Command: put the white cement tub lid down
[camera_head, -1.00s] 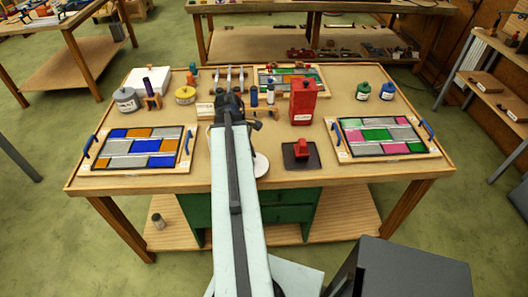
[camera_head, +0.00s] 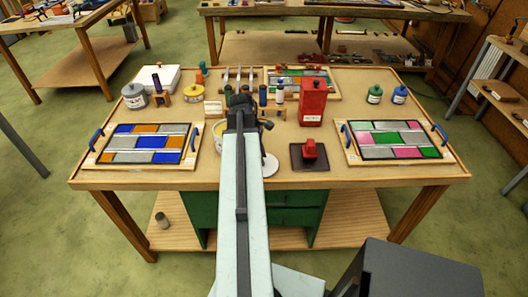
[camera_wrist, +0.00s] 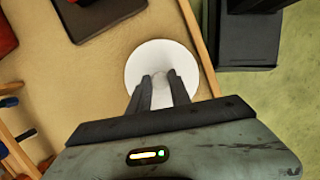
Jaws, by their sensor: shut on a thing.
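The white cement tub lid (camera_wrist: 160,66) is a round white disc with a small knob, seen in the wrist view between the dark fingers. My gripper (camera_wrist: 164,82) is shut on the knob. In the head view the lid (camera_head: 269,165) shows partly from behind my arm, near the front table edge, left of the dark mat. My arm hides the fingers there. I cannot tell whether the lid touches the table. A pale open tub (camera_head: 219,131) shows partly behind my arm on the left.
A dark mat (camera_head: 318,165) with a red block (camera_head: 310,150) lies just right of the lid. Leaded panels (camera_head: 150,144) (camera_head: 397,140) lie at left and right. A red container (camera_head: 312,103) stands farther back. Bare table (camera_wrist: 68,95) surrounds the lid; the front edge (camera_wrist: 200,50) is close.

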